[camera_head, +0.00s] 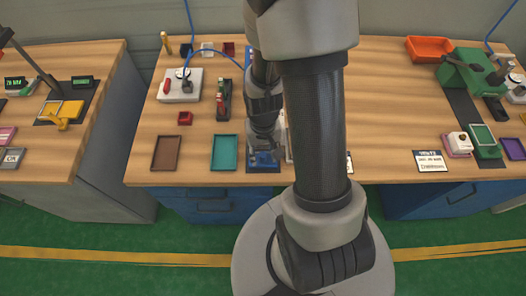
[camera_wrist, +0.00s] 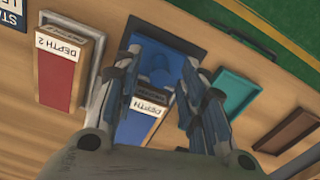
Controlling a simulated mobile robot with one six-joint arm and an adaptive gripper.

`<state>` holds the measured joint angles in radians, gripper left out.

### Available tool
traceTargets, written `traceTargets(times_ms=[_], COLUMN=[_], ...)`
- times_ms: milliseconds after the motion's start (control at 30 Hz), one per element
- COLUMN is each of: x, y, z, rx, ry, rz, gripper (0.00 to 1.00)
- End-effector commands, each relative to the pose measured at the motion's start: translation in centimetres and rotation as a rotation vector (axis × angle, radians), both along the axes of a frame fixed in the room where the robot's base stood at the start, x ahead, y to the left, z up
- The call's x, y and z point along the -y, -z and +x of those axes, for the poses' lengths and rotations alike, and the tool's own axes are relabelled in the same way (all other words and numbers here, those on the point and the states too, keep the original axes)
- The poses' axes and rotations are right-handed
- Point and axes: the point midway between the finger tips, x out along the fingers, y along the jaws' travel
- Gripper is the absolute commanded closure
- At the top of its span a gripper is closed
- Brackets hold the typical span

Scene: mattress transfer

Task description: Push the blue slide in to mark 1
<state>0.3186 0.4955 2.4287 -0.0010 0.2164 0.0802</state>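In the wrist view the blue slide (camera_wrist: 134,128) lies between my gripper's fingers, with a white label reading DEPTH across it. A blue raised part (camera_wrist: 160,72) sits in the dark-edged blue channel (camera_wrist: 158,43) at the slide's far side. My gripper (camera_wrist: 160,68) is open, one finger on each side of the blue channel. I cannot tell whether the fingers touch anything. In the head view my gripper (camera_head: 263,155) is low over the blue fixture (camera_head: 262,165) at the table's front edge, and my arm hides much of it. Mark 1 cannot be made out.
A red slide (camera_wrist: 58,82) labelled DEPTH 2 lies beside the blue one in a grey frame. A teal tray (camera_head: 226,152) and a brown tray (camera_head: 166,153) are to the left in the head view. A small red box (camera_head: 185,118) stands behind them.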

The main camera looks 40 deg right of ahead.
Motion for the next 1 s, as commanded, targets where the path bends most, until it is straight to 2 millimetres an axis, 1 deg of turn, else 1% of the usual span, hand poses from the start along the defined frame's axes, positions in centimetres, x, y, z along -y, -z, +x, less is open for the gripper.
traceTargets(times_ms=[33, 67, 600, 1000], x=[0.00, 0.00, 0.00, 0.00], y=[-0.02, -0.02, -0.03, -0.03], z=[0.01, 0.00, -0.01, -0.01], rx=[0.000, 0.000, 0.000, 0.000], ry=[0.000, 0.000, 0.000, 0.002], rz=[0.000, 0.000, 0.000, 0.000], gripper=[0.63, 0.65, 1.00, 1.00])
